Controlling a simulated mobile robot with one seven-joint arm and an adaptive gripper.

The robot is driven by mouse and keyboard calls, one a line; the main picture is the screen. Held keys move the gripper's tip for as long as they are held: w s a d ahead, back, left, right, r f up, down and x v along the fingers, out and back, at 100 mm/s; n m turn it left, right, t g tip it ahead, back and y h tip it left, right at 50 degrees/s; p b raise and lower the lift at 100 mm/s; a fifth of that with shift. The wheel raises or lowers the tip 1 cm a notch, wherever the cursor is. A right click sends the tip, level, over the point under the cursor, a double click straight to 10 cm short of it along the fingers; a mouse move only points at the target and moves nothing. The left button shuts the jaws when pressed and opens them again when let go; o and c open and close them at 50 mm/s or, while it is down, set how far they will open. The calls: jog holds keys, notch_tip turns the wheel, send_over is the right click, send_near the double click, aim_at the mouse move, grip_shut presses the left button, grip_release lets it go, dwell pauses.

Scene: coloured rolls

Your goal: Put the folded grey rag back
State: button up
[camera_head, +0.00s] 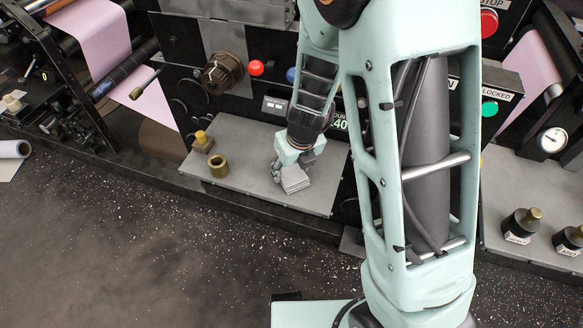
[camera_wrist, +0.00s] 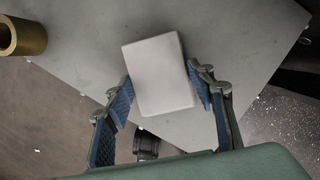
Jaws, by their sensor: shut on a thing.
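The folded grey rag (camera_head: 295,180) is a small stack of light grey layers at the shelf's middle in the head view. In the wrist view the rag (camera_wrist: 158,72) shows as a pale rectangle between the two blue-padded fingers. My gripper (camera_head: 287,168) is shut on the rag from both sides, and it also shows in the wrist view (camera_wrist: 165,100). The rag is over the grey metal shelf (camera_head: 240,150); I cannot tell whether it touches the surface.
A brass ring (camera_head: 218,166) and a small brass-coloured piece with a yellow top (camera_head: 202,142) stand left on the shelf. Dark bottles (camera_head: 521,226) stand on the right shelf. A machine panel with knobs rises behind. Speckled floor lies in front.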

jog(key=o, duration=1.1)
